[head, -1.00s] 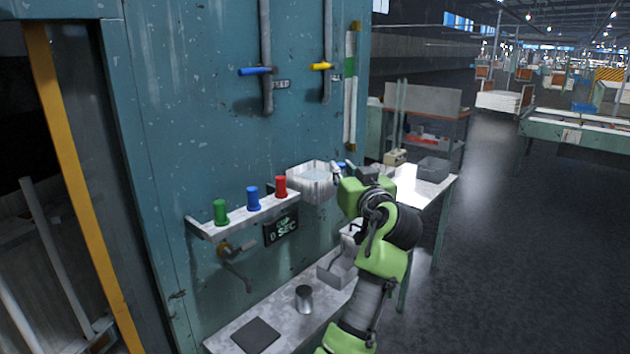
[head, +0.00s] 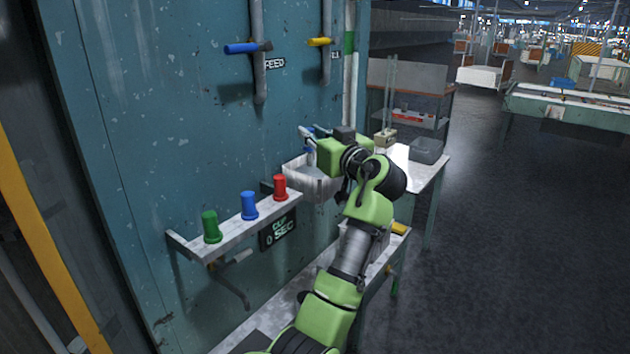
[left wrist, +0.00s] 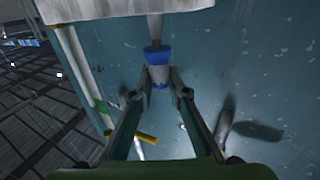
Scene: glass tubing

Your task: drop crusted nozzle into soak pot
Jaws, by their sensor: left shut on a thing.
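My left gripper (head: 312,140) is shut on a nozzle (head: 309,149) with a blue collar. In the left wrist view the fingers (left wrist: 160,88) close on its pale body, and the nozzle (left wrist: 156,55) shows a blue band and a grey end. In the head view it hangs over the grey-white basin (head: 318,187) on the teal wall, with its lower end close to the basin. The basin may be the soak pot; nothing labels it. Contact with it cannot be told. My right gripper is not in view.
A wall shelf (head: 230,238) holds green, blue and red knobs, with a "0 SEC" sign (head: 279,231) below. Blue (head: 245,47) and yellow (head: 320,42) levers are above. A side table (head: 428,172) carries a grey bin (head: 427,150). My arm partly hides the lower bench (head: 280,312).

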